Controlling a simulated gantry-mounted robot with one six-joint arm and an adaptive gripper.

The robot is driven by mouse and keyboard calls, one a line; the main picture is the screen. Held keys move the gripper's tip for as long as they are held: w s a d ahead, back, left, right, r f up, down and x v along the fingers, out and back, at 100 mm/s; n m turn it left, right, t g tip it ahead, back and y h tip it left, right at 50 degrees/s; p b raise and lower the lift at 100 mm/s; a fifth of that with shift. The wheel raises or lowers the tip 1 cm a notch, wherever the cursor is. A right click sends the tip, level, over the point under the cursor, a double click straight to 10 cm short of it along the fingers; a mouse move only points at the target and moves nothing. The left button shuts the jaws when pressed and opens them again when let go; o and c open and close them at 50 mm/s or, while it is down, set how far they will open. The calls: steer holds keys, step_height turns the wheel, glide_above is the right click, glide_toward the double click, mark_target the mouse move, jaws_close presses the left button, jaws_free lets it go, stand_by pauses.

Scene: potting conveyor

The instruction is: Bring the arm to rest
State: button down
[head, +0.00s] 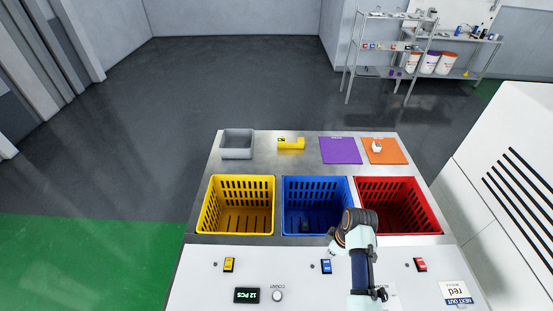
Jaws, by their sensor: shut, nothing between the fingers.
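My arm (363,270) reaches up from the bottom edge, right of centre, over the white control panel. Its dark wrist joint is beside the front right corner of the blue crate (317,181). My gripper (333,247) is small in the view, close to the front rim of the blue crate, shut and empty. A small dark object (304,227) shows at the front of the blue crate; I cannot tell what it is.
A yellow crate (236,179) and a red crate (392,181) flank the blue one. Behind them lie a grey bin (237,152), a yellow tool (291,143), a purple mat (340,150) and an orange mat (388,157) with a white item (377,146). A white cabinet (510,160) stands right.

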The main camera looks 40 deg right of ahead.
steer(key=w+a+r+m+t+h, duration=0.1)
steer(key=w+a+r+t, duration=0.1)
steer(key=w+a+r, duration=0.6)
steer(key=w+a+r+t+h, duration=0.1)
steer(key=w+a+r+t, duration=0.3)
steer(key=a, duration=0.6)
steer(key=w+a+r+m+t, duration=0.1)
steer(key=a+r, duration=0.2)
steer(key=a, duration=0.3)
steer(key=w+a+r, duration=0.1)
steer(key=a+r, duration=0.3)
steer(key=a, duration=0.1)
steer(key=s+a+r+m+t+y, duration=0.15)
steer(key=s+a+r+t, duration=0.35)
steer(key=a+r, duration=0.55)
step_height(320, 180, up, 14)
steer(key=g+p, duration=0.1)
steer(key=p, duration=1.4)
steer(key=shift+s+a+r+p, duration=0.15)
steer(key=shift+a+p, duration=0.2)
steer(key=shift+n, duration=0.25)
